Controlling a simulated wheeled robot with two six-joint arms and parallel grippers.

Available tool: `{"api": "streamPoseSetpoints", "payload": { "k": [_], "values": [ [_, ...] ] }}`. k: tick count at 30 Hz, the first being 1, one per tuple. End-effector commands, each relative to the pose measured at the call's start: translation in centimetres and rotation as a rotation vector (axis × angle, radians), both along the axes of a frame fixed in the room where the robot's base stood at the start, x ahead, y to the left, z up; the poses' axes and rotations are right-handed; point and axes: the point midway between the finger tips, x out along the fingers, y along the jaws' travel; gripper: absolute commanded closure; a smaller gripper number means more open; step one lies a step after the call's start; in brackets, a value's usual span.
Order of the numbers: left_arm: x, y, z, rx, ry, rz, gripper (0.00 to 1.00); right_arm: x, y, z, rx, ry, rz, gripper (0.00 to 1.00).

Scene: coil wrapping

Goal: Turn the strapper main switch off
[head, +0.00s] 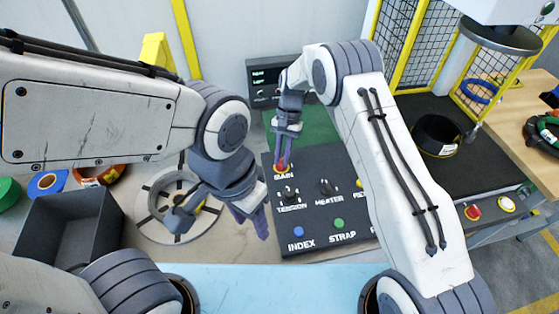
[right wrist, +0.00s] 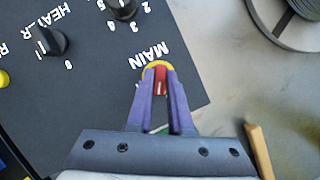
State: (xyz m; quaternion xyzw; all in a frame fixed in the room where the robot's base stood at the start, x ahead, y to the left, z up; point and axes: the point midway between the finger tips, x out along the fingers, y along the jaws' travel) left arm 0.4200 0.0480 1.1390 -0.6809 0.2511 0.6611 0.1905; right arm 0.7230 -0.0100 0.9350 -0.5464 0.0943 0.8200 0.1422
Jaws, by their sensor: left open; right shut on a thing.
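The strapper's dark control panel (head: 312,238) lies in the middle of the head view. The main switch, a red handle on a yellow base, sits at the panel's upper left corner beside the label MAIN; it shows clearly in the right wrist view as the main switch (right wrist: 161,78). My right gripper (right wrist: 160,88) has its two purple fingers shut on the red handle, one on each side. In the head view my right gripper (head: 281,160) reaches down onto the switch. My left gripper (head: 222,226) is open and empty, left of the panel above the round reel fixture.
The panel carries the TENSION knob (head: 289,193), the HEATER knob (head: 327,187), a blue INDEX button (head: 299,231) and a green STRAP button (head: 338,223). A grey bin (head: 68,232) and coloured rolls stand at left. A black coil (head: 438,135) lies on the right table.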

Motion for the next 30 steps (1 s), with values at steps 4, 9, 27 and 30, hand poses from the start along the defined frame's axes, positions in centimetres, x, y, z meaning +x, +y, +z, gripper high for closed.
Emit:
{"api": "streamPoseSetpoints", "payload": {
  "k": [4,9,27,30],
  "values": [
    [0.0,0.0,-0.9,0.000,0.000,-0.001,0.50,0.1,-0.1,-0.3,-0.004,-0.003,0.141,1.00],
    [0.0,0.0,-1.3,0.000,0.000,-0.001,0.50,0.2,0.0,-0.3,-0.005,-0.004,0.285,1.00],
    [0.0,0.0,-2.0,0.000,0.000,-0.001,0.50,0.1,0.2,-0.2,-0.004,-0.005,0.547,1.00],
    [0.0,0.0,-2.0,0.000,0.000,-0.001,0.50,0.2,0.2,-0.2,-0.003,-0.006,0.555,1.00]
  ]
}}
